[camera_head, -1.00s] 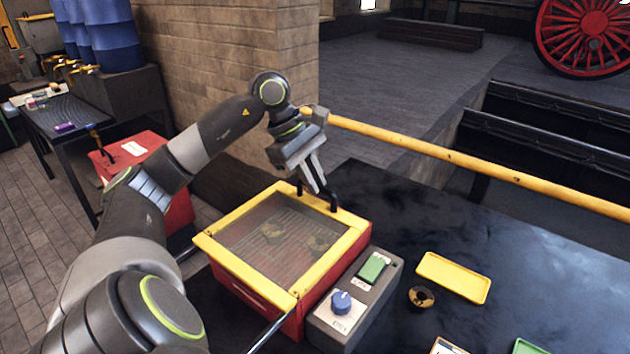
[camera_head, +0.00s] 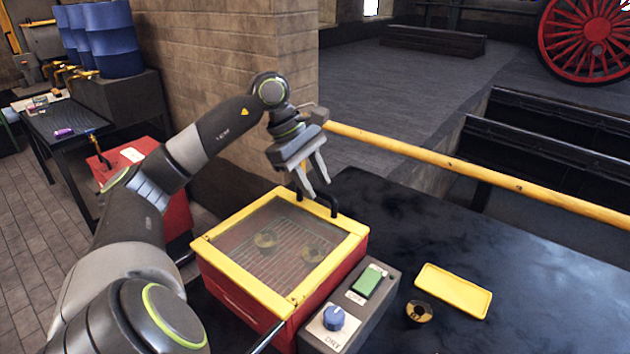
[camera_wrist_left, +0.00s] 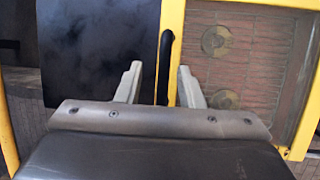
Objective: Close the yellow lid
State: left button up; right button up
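The yellow-framed lid (camera_head: 335,254) with a clear pane lies flat over the red box (camera_head: 235,298), and I see no gap between them. Its black handle (camera_head: 318,206) stands at the back edge. My left gripper (camera_head: 318,190) is open just above the handle. In the left wrist view the handle (camera_wrist_left: 165,58) shows between the two spread fingers (camera_wrist_left: 160,70), and neither finger visibly grips it. Two round brass-coloured parts (camera_head: 265,241) lie on a rack under the pane. My right gripper is out of view.
A grey control box with a blue knob (camera_head: 334,317) and a green switch (camera_head: 368,281) stands right of the red box. A yellow tray (camera_head: 453,290) and a small dark round part (camera_head: 418,312) lie on the dark table (camera_head: 480,235). A yellow rail (camera_head: 450,163) runs behind.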

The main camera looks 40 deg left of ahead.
pick_arm(q)
jog(key=v, duration=1.7)
